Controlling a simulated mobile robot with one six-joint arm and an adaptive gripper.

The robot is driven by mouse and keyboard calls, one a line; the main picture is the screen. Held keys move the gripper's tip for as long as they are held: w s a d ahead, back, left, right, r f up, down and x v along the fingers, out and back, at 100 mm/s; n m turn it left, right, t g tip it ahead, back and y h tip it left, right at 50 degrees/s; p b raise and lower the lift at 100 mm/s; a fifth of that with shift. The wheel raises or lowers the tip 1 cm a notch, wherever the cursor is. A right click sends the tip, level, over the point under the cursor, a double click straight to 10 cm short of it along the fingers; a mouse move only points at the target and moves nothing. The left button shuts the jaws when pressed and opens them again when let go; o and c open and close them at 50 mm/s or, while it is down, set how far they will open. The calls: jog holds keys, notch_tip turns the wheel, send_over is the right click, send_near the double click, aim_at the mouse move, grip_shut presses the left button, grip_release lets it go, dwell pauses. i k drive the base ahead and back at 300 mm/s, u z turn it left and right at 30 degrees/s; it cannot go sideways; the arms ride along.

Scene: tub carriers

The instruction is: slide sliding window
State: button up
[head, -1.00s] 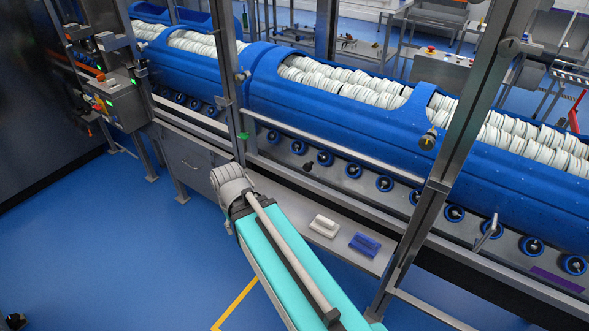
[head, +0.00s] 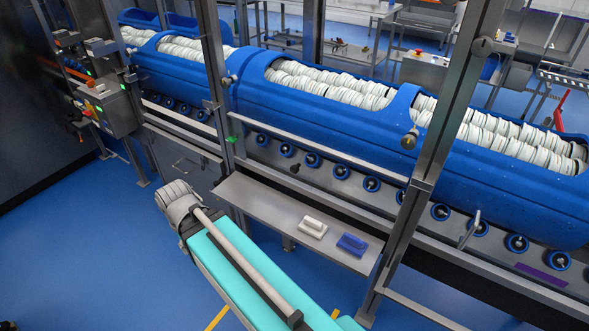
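A metal frame with upright posts (head: 430,165) stands in front of the blue tub carrier. I cannot clearly make out the sliding window's pane or its edges in this frame. A small metal bar handle (head: 470,230) shows right of the thick post, and another thin handle (head: 186,164) shows at the left above a grey panel. My arm, with a teal cover, reaches up from the bottom to a grey ribbed joint left of the shelf. No gripper fingers show.
A steel shelf (head: 260,213) with a white brush (head: 313,227) and a blue brush (head: 352,244) juts from the frame. The long blue tub (head: 330,110) holds rows of white discs above rollers. A control box (head: 103,105) stands at left. Blue floor (head: 80,240) is clear at lower left.

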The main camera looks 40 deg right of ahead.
aim_at(294, 169)
jog(key=z, duration=0.05)
jog(key=k, duration=1.5)
jog(key=z, duration=0.8)
jog(key=i, duration=1)
jog(key=u, duration=0.1)
